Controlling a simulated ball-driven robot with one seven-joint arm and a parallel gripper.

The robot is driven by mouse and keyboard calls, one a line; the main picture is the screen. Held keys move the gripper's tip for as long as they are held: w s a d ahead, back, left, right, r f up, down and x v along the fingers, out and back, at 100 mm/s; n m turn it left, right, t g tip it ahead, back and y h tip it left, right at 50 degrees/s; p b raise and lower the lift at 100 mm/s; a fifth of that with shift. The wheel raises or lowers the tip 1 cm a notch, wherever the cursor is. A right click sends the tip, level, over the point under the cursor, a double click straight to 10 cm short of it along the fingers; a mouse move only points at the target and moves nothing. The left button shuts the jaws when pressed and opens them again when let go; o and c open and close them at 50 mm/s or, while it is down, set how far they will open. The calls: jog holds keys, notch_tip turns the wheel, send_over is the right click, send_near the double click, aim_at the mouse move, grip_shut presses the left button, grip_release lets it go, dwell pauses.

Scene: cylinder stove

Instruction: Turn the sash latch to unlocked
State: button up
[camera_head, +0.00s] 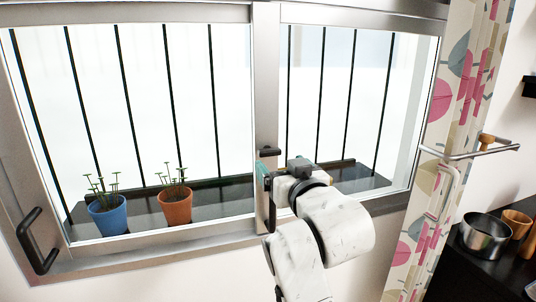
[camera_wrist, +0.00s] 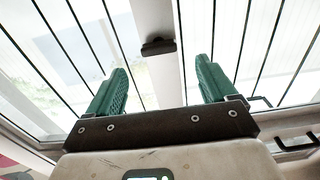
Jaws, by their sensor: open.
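The sash latch (camera_head: 268,152) is a small dark piece on the light vertical frame bar between the two window panes. In the wrist view the latch (camera_wrist: 158,46) lies crosswise on the bar, beyond and roughly between my fingertips. My gripper (camera_wrist: 161,66) is open, its two green fingers wide apart with nothing between them. In the head view my gripper (camera_head: 264,172) is close to the bar, just below the latch. My wrist hides part of the gripper there. I see no contact with the latch.
A black handle (camera_head: 38,240) is on the window's lower left frame. A blue pot (camera_head: 108,215) and an orange pot (camera_head: 175,206) stand behind the glass, before dark bars. A patterned curtain (camera_head: 418,235), a rail (camera_head: 470,153) and a metal pot (camera_head: 484,236) are at right.

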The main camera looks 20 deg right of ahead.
aim_at(271, 154)
jog(key=w+p, duration=0.1)
jog(key=w, duration=0.6)
jog(key=shift+w+d, duration=0.1)
jog(key=c, duration=1.1)
